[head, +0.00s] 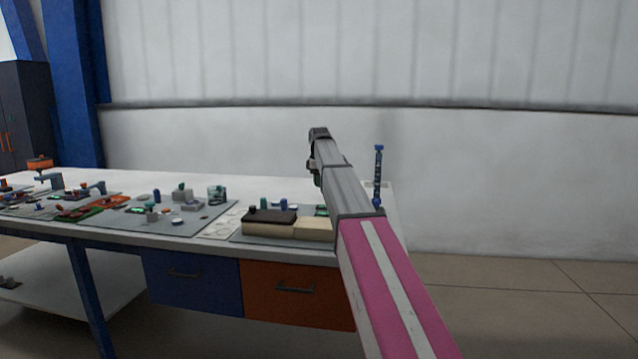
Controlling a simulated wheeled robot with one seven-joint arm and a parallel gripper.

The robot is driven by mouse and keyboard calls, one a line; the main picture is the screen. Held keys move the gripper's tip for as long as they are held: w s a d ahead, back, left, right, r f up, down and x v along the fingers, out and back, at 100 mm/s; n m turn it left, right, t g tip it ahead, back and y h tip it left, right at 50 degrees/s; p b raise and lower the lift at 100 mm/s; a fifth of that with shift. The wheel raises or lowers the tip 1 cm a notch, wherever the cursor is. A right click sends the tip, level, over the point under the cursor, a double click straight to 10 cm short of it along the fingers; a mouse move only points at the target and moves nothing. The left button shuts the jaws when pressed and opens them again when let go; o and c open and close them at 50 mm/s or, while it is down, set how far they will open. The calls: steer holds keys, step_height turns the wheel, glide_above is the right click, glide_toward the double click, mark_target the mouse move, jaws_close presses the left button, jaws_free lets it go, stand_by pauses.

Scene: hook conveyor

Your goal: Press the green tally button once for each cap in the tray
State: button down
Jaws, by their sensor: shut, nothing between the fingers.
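My gripper (316,178) is seen small and partly hidden at the far end of my arm, above the right part of the workbench. It looks shut and empty. A small green-topped piece (182,187) stands on the middle grey mat, to the left of the gripper. I cannot tell whether it is the tally button. A block with a dark brown part (270,222) and a cream part (312,230) lies on the right mat. Small green and blue pieces show at its back edge. I cannot make out the tray or its caps for sure.
The white workbench (130,176) carries grey mats with several small parts. A clear cup (217,194) with green bits stands near the middle. A blue upright post (378,172) stands right of my arm. Blue and orange drawers (290,291) hang below. Floor is clear at right.

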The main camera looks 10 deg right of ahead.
steer(key=shift+f, duration=0.1)
stand_by(0.8)
steer(key=m+t+y, duration=0.1)
steer(key=m+t, duration=0.2)
steer(key=m, duration=0.3)
steer(key=f+m+t+y, duration=0.1)
steer(key=m+t, duration=0.1)
steer(key=m, duration=0.5)
steer(key=f+m+t, duration=0.1)
steer(key=m+t, duration=0.2)
steer(key=m, duration=0.4)
steer(key=shift+d+t+y, duration=0.3)
steer(key=shift+y, duration=0.1)
steer(key=shift+f, duration=0.1)
steer(key=shift+f, duration=4.35)
steer(key=shift+f, duration=0.1)
steer(key=shift+f, duration=0.25)
